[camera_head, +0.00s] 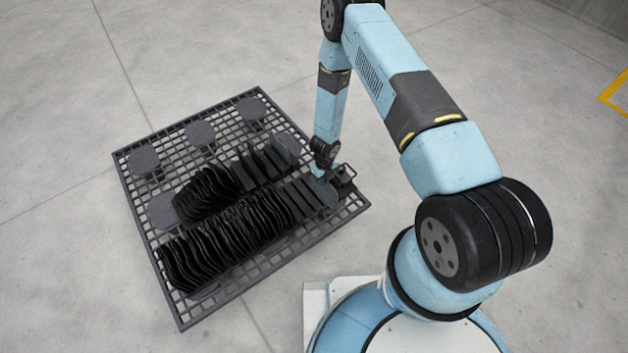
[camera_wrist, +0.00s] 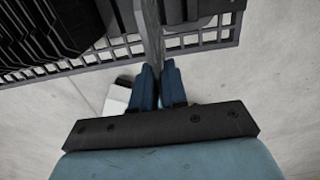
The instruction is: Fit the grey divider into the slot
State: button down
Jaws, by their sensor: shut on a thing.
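In the wrist view, my gripper (camera_wrist: 159,75) has its two blue fingers closed on the grey divider (camera_wrist: 149,35). The divider stands edge-on and reaches up out of the top of the picture. In the head view, my gripper (camera_head: 328,178) is at the right corner of the dark lattice tray (camera_head: 349,208), close to the end of the rows of dividers. The slot cannot be made out in either view. Whether the divider touches the tray or its neighbours cannot be told.
Two rows of black dividers (camera_head: 215,245) fill the tray's middle and front. Round dark pads (camera_head: 200,133) lie along its back. Dark parts (camera_wrist: 195,10) stand right beside the held divider in the wrist view. The concrete floor (camera_head: 60,80) around the tray is clear.

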jog(key=shift+w+a+f, duration=0.75)
jog(key=shift+w+f, duration=0.7)
jog(key=shift+f, duration=0.4)
jog(key=shift+w+a+f, duration=0.75)
jog(key=shift+w+f, duration=0.75)
jog(key=shift+f, duration=0.35)
jog(key=shift+w+a+f, duration=0.75)
jog(key=shift+w+f, duration=0.7)
jog(key=shift+f, duration=0.5)
jog(key=c, duration=1.2)
grip_release()
jog(key=shift+o, duration=0.2)
